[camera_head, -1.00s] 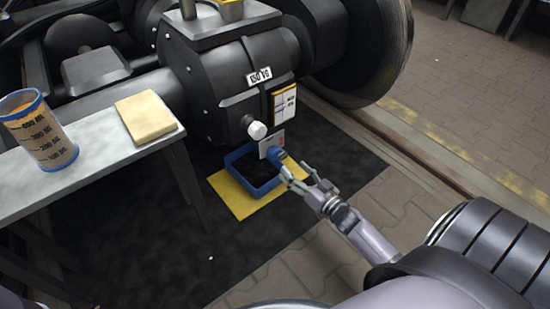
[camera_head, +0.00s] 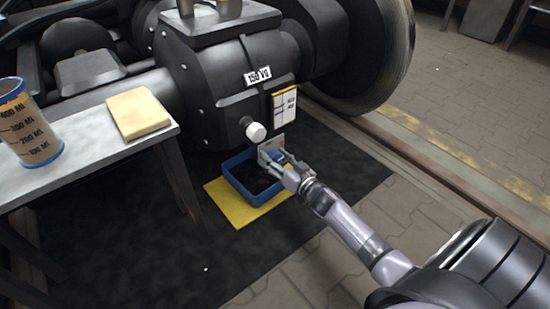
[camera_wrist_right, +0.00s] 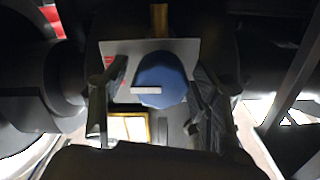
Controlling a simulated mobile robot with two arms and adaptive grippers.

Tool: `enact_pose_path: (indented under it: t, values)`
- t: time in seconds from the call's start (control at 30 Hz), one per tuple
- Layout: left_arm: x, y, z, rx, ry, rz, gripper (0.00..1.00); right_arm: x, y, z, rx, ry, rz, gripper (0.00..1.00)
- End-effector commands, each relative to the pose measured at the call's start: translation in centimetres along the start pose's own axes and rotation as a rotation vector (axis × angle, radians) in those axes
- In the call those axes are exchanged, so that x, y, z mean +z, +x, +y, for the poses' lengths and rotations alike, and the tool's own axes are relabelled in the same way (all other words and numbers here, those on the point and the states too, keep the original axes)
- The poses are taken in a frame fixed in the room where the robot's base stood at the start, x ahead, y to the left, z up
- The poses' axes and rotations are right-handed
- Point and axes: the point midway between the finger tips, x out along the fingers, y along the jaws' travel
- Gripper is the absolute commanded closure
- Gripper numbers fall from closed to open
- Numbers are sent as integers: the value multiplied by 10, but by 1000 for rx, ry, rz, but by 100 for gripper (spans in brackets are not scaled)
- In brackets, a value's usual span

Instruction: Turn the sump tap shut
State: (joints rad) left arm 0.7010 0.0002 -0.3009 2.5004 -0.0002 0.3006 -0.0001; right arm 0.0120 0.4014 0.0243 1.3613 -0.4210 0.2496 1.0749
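The sump tap shows in the right wrist view as a round blue knob (camera_wrist_right: 163,80) with a white bar mark, in front of a pale plate (camera_wrist_right: 195,47) with red marks. In the head view the tap (camera_head: 281,157) is a small blue patch below the gearbox, mostly hidden by my right gripper (camera_head: 274,160). In the right wrist view the two fingers of this gripper (camera_wrist_right: 158,78) stand apart, one on each side of the knob. A gap shows at the left finger; whether the right finger touches is unclear. My left gripper is not in view.
A blue tray (camera_head: 235,183) with dark contents stands on a yellow mat (camera_head: 218,200) under the tap. A white round cap (camera_head: 256,132) sits on the dark gearbox (camera_head: 210,85) above. A bench (camera_head: 95,155) at left bears a measuring beaker (camera_head: 28,125) and a yellow cloth (camera_head: 138,114).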

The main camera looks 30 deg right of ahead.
Motion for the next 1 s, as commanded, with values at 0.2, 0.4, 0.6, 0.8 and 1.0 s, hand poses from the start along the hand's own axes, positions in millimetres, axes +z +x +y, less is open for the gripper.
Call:
enact_pose_path:
  t: [0.2, 0.4, 0.6, 0.8, 1.0]
  values:
    - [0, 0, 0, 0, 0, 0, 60, 0, 0, 0, 0, 0, 0, 60]
    - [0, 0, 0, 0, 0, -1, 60, 0, 0, 0, 0, 0, 0, 73]
    - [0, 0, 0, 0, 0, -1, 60, 0, 0, 0, -1, 0, 0, 87]
    - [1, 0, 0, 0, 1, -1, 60, 0, 0, 0, 0, -6, 0, 90]
    - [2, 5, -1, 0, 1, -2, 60, -1, 0, -1, -1, -57, 0, 90]
